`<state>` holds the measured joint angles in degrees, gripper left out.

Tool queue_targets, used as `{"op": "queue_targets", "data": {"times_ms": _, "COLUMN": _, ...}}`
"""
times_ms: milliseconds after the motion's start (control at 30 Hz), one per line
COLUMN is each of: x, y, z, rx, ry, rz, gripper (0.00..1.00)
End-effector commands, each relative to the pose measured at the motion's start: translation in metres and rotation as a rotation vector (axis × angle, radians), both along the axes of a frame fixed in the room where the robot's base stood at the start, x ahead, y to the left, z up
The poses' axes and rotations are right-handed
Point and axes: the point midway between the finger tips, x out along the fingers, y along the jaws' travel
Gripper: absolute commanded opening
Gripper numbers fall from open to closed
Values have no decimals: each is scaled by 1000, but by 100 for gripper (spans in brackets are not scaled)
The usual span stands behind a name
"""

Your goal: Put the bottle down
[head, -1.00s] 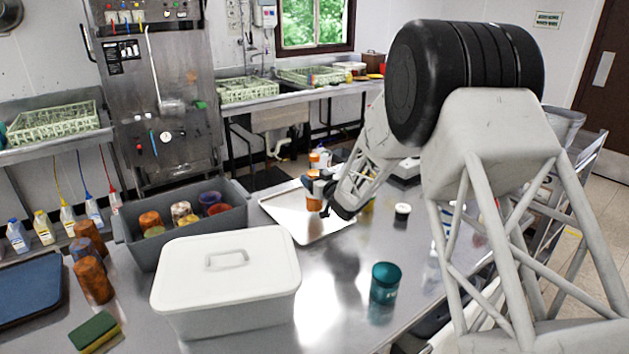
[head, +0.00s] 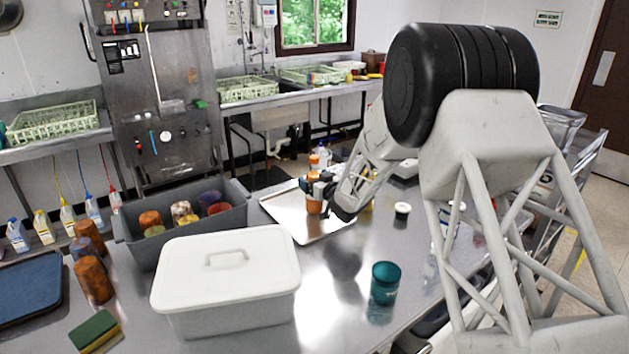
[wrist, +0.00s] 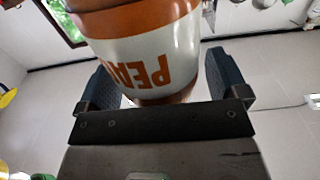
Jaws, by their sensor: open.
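The bottle (head: 314,206), brown-orange with a white label, stands on the metal tray (head: 278,208) in the head view. In the wrist view the bottle (wrist: 150,55) fills the upper middle, and its label letters "PEA" show upside down. My gripper (head: 321,187) is at the bottle and partly hides it in the head view. In the wrist view my gripper's fingers (wrist: 163,85) are spread on either side of the bottle, with a gap at each side. The bottle's base on the tray is small and hard to make out.
Another orange-capped bottle (head: 315,160) stands behind my gripper. A grey bin (head: 140,255) of cups and a white lidded box (head: 228,290) are left and in front.

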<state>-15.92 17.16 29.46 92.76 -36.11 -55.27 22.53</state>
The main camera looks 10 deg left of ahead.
Motion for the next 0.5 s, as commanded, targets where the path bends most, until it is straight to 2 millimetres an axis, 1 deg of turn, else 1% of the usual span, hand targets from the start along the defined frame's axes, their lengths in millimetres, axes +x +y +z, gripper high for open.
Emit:
{"op": "queue_targets", "data": {"times_ms": 133, "x": 0, "y": 0, "z": 3, "rx": 1, "ry": -1, "rz": 0, "gripper": 92}}
{"op": "queue_targets", "data": {"times_ms": 267, "x": -4, "y": -5, "z": 3, "rx": 0, "ry": 0, "rz": 0, "gripper": 92}}
{"op": "queue_targets", "data": {"times_ms": 500, "x": -21, "y": -20, "z": 3, "rx": 1, "ry": 1, "rz": -1, "gripper": 92}}
